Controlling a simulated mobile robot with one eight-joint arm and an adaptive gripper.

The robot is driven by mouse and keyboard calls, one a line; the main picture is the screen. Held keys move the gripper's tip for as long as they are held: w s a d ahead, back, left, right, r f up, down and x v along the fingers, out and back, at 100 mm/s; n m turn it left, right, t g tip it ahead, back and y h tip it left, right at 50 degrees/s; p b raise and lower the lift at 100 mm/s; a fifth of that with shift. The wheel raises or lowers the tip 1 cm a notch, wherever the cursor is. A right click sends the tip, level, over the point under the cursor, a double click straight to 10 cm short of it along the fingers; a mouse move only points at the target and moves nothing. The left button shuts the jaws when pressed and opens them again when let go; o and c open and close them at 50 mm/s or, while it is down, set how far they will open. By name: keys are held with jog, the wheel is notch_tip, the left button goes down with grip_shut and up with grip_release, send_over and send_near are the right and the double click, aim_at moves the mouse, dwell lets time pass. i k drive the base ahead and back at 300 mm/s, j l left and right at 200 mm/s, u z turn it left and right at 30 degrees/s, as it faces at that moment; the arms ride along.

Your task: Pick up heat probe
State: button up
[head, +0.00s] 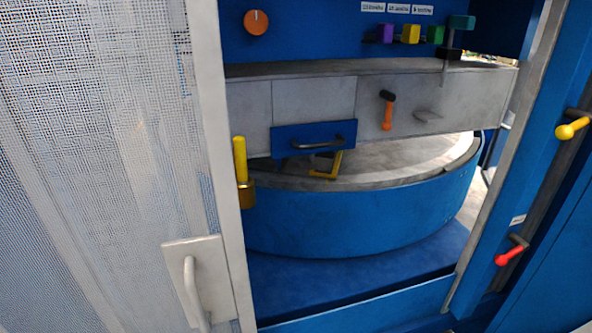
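No object in the head view is clearly identifiable as the heat probe. A small orange-and-black handled piece (387,112) is on the front of the grey panel, upright and slightly tilted. A yellow rod (240,160) with a brass-coloured block (246,194) at its lower end stands beside the pale door frame. I cannot tell whether either one is the probe. A yellow bent piece (327,170) shows below the blue drawer-like plate, partly hidden. My gripper is not in view.
A perforated grey door (110,120) with a handle (191,290) fills the left. A round blue drum (360,220) with a grey top stands inside the opening. Purple (385,33), yellow (410,33) and green (435,34) blocks line the upper shelf. Yellow (572,128) and red (509,256) levers project at right.

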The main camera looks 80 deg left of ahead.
aim_at(239, 142)
jog(key=u, duration=3.05)
jog(key=i+z, duration=0.4)
jog(key=i, duration=0.45)
